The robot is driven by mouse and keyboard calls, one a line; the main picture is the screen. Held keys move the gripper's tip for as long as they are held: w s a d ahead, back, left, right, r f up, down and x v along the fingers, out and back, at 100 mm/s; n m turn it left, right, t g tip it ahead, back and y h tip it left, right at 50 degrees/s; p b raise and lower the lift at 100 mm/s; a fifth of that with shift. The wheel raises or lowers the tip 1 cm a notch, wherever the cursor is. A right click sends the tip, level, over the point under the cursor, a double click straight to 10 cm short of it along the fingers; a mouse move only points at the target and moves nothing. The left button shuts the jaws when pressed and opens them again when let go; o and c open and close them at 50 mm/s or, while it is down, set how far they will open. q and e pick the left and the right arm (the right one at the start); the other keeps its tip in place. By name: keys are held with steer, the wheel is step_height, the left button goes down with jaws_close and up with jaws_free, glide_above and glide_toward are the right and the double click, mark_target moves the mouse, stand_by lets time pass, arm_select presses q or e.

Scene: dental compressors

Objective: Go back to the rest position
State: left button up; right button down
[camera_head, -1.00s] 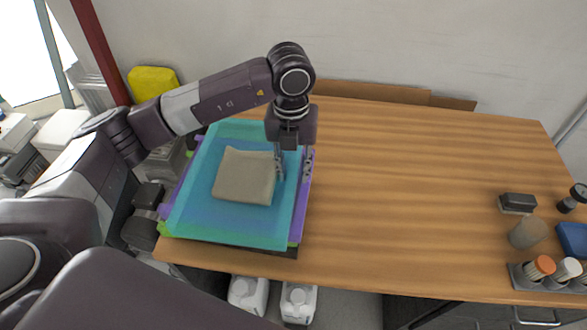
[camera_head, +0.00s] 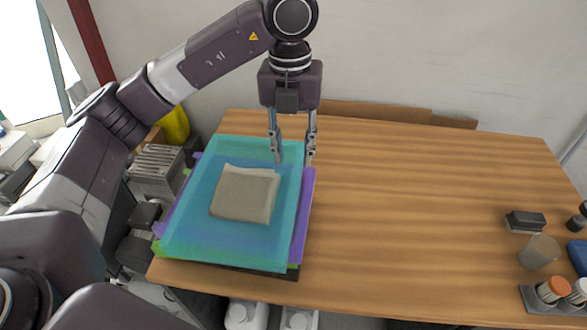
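My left gripper (camera_head: 294,158) is open and empty, pointing down above the upper right corner of the stacked trays. The top tray is teal and translucent (camera_head: 185,235), with a purple tray (camera_head: 304,215) showing under its right edge. A folded beige cloth (camera_head: 244,194) lies in the teal tray, below and to the left of the gripper and apart from it. My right gripper is out of view.
The stack sits at the left end of the wooden table (camera_head: 410,215), whose middle is clear. A dark block (camera_head: 525,221), a translucent cup (camera_head: 538,252) and a rack with orange- and white-topped jars (camera_head: 553,290) stand at the right. White jugs (camera_head: 246,315) are under the table.

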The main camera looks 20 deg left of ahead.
arm_select(q)
steer(key=shift+r, duration=0.5)
